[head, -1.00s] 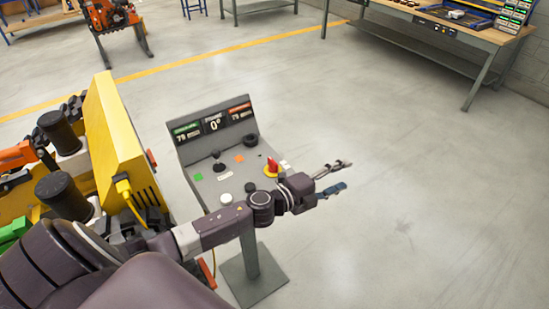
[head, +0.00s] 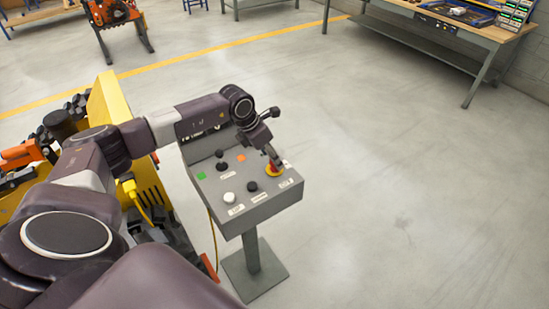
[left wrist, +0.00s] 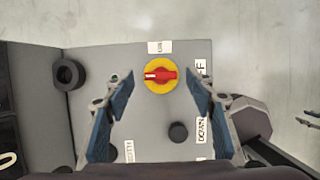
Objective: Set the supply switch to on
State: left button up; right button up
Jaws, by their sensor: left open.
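The supply switch is a red handle on a yellow disc, on the grey console's sloping top. In the left wrist view the switch (left wrist: 160,75) shows whole, its handle lying left to right with a white mark at its left end. A small hard-to-read label sits above it; one ending in "F" is to its right, partly hidden. My left gripper (left wrist: 160,88) is open, its blue fingertips on either side of the switch, apart from the handle. In the head view the switch (head: 279,170) is partly covered by my left gripper (head: 272,159). My right gripper is not in view.
The console (head: 262,208) carries black knobs (head: 252,186), a white button (head: 228,198) and green and orange patches. My left arm covers much of its display. A yellow machine (head: 103,95) stands at left. Workbenches (head: 470,32) are far back; the floor at right is clear.

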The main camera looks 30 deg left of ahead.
pick_arm(q)
jog(key=shift+p+x, duration=0.3)
jog(key=shift+x, duration=1.3)
jog(key=shift+c, duration=0.2)
